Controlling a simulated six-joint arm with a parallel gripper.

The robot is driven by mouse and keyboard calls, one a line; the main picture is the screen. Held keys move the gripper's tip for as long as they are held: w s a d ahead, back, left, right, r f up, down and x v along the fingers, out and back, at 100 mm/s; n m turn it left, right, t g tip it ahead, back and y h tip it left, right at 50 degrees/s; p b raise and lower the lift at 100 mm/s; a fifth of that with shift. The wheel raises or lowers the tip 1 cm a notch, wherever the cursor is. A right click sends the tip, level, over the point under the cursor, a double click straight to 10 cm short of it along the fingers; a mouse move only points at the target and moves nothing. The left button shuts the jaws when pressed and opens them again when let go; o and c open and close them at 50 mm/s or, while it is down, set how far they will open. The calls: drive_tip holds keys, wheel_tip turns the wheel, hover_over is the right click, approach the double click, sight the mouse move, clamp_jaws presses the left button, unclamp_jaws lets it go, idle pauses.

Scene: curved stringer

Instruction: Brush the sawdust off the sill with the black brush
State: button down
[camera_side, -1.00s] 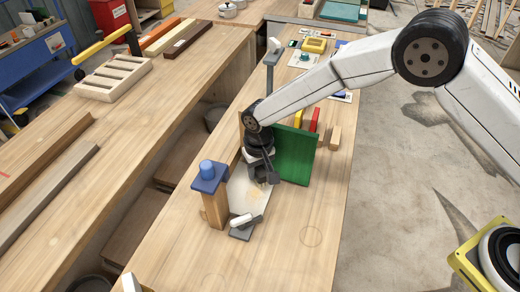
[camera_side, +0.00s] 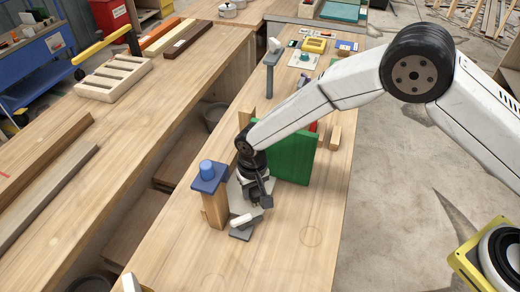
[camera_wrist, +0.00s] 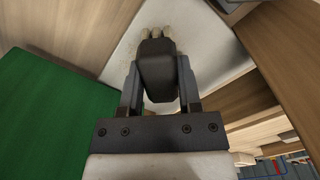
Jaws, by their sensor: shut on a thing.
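The black brush (camera_wrist: 157,62), with pale bristles at its far end, is held between the fingers of my gripper (camera_wrist: 157,85) in the wrist view. In the side view my gripper (camera_side: 260,195) is low over the pale sill (camera_side: 235,187), left of the green panel. The sill (camera_wrist: 205,45) shows as a light grey-white surface around the brush in the wrist view. Faint tan specks of sawdust (camera_wrist: 122,62) show left of the bristles. My gripper hides much of the sill in the side view. I cannot tell whether the bristles touch the sill.
A green panel (camera_side: 293,152) stands upright right of the sill. A wooden post with a blue cap (camera_side: 208,178) stands left of it. A grey piece with a white handle (camera_side: 241,222) lies at the sill's near end. The bench top (camera_side: 285,250) is clear nearer the camera.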

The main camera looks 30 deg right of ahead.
drive_tip(key=w+d, duration=0.2)
drive_tip(key=d, duration=0.1)
drive_tip(key=shift+w, duration=0.4)
drive_tip(key=shift+s+a, duration=1.8)
drive_tip(key=shift+a, duration=0.05)
drive_tip(key=shift+w+d, duration=1.9)
drive_tip(key=s+a, duration=0.3)
drive_tip(key=shift+s+a, duration=0.25)
drive_tip(key=shift+w+d, duration=1.7)
wheel_tip(320, 180, up, 8)
drive_tip(key=shift+s+r, duration=0.1)
drive_tip(key=shift+s, duration=0.05)
